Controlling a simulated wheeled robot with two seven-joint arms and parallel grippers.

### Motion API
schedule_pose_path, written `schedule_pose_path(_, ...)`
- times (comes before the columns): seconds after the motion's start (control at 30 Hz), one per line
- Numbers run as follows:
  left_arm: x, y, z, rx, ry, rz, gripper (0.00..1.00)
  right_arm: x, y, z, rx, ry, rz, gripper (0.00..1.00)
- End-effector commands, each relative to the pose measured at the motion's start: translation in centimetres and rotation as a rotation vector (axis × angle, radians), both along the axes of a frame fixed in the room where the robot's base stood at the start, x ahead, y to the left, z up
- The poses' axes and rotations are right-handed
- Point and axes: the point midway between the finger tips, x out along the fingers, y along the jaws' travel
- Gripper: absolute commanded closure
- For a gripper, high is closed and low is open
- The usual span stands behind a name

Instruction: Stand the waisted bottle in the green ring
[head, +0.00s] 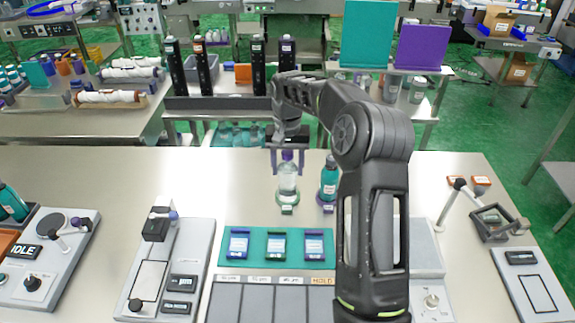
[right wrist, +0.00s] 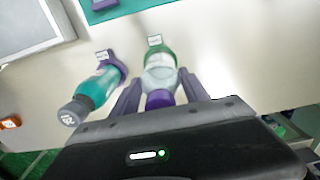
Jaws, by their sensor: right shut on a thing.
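The waisted bottle (head: 288,179), clear with a purple cap, is upright at the green ring (head: 287,198). My right gripper (head: 288,166) comes down from above with a finger on each side of the bottle's upper part and is shut on it. In the right wrist view the bottle (right wrist: 160,78) is between the two fingers (right wrist: 160,92), with the green ring (right wrist: 160,52) around its base end. Whether the base rests fully on the table inside the ring cannot be told. My left gripper is not in view.
A teal bottle (head: 328,180) with a dark cap stands close to the right, in a purple ring (head: 326,203). A green mat (head: 262,257) with several blue and dark labelled items lies in front. The table (head: 230,175) left of the bottle is clear.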

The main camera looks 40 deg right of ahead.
Motion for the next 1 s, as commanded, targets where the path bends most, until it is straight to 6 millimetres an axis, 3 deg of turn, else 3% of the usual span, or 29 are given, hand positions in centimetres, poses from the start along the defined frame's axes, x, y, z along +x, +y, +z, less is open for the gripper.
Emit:
schedule_pose_path(0.3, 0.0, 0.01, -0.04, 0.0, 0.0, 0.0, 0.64, 0.04, 0.0, -0.02, -0.001, -0.002, 0.0, 1.0)
schedule_pose_path(0.33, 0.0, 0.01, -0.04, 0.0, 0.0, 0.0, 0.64, 0.04, 0.0, -0.01, -0.001, -0.002, 0.0, 0.44)
schedule_pose_path(0.6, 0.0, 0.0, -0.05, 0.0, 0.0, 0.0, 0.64, 0.03, 0.0, -0.05, -0.001, -0.001, 0.001, 0.22)
schedule_pose_path(0.8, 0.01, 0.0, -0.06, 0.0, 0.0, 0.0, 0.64, -0.02, 0.02, -0.16, 0.001, 0.001, 0.001, 0.2)
schedule_pose_path(1.0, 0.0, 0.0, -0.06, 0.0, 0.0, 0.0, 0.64, -0.01, 0.01, -0.14, 0.0, 0.0, 0.001, 0.04)
